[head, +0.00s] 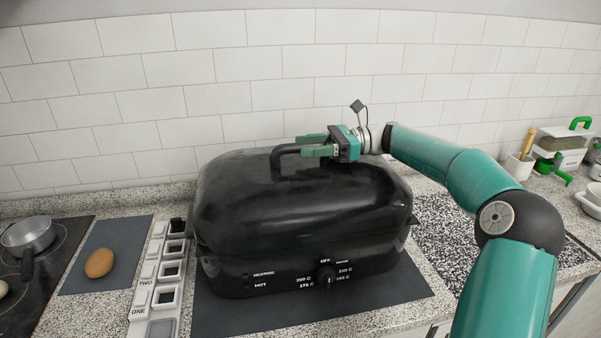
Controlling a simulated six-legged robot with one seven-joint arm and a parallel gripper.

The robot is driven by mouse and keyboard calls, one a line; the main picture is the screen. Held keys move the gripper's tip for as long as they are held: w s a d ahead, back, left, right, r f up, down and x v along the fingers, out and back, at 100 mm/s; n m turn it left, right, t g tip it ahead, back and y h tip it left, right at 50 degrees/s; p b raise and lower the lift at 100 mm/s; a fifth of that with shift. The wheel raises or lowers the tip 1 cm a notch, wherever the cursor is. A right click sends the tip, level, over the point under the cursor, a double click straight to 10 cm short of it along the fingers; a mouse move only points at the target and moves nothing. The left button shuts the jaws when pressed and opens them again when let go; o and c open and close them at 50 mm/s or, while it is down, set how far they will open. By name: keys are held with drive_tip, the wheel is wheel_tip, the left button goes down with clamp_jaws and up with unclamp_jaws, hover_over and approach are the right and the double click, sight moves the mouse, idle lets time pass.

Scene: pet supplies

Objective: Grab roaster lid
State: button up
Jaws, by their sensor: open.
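The black roaster (300,275) stands on a dark mat in the middle of the counter. Its domed black lid (300,205) sits on top of the base. The lid's raised handle (279,160) is at the top of the lid. My gripper (314,145) reaches in from the right at the height of the handle. Its green fingers are open, one on the far side of the handle and one near its front side. Whether the fingers touch the handle cannot be told.
A tiled wall (240,70) stands close behind the roaster. To the left are a label-bearing holder (142,300), a brown egg (99,263) on a dark mat, and a pan (28,235) on the stove. Containers (560,150) stand at the far right.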

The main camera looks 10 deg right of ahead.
clamp_jaws()
drive_tip(key=shift+r, duration=0.1)
idle(1.2)
